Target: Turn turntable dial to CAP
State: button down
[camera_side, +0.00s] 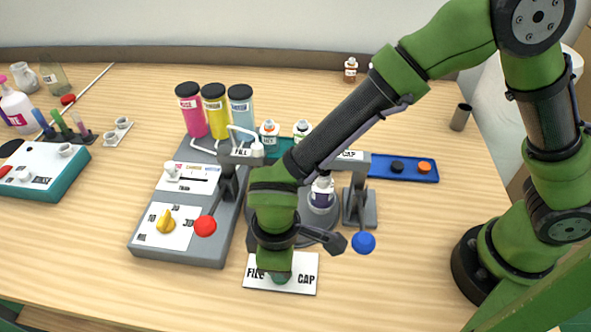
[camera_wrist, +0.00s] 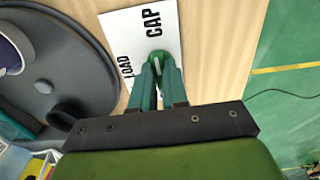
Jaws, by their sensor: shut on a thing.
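The dial plate (camera_side: 298,289) is a white card at the table's front, with FILL and CAP readable in the side view. In the wrist view, the plate (camera_wrist: 120,25) shows LOAD and CAP. My gripper (camera_wrist: 157,73) points down at the plate, its teal fingers shut on the small green dial knob (camera_wrist: 154,58). A pale mark shows on the knob, but I cannot tell which word it points to. In the side view, my gripper (camera_side: 277,274) covers most of the knob and the LOAD word. The grey turntable (camera_side: 322,232) stands behind, partly hidden by my arm.
A purple-filled bottle (camera_side: 322,196) stands on the turntable. A red-knobbed lever (camera_side: 205,226) and a blue-knobbed lever (camera_side: 363,242) flank my wrist. The grey control box (camera_side: 180,252) is at left, a blue tray (camera_side: 403,172) behind right.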

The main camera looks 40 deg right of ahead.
dwell(0.5)
jog(key=c, duration=1.1)
grip_release()
jog(key=shift+c, duration=0.2)
notch_tip(320, 180, up, 17)
jog(key=d+r+m+t, duration=0.1)
jog(key=d+m, duration=0.3)
jog(key=d, duration=0.5)
jog(key=s+d+r+m+t+y, duration=0.1)
jog(key=d+r+m+t, duration=0.1)
jog(key=d, duration=0.8)
jog(key=d+r+m+t+y, duration=0.1)
jog(key=d+r+m+t, duration=0.1)
jog(key=d+m+t, duration=0.2)
jog(key=d+m, duration=0.3)
jog(key=d, duration=0.2)
jog(key=shift+s+d+r, duration=0.2)
jog(key=shift+s+d, duration=0.1)
jog(key=shift+s, duration=0.1)
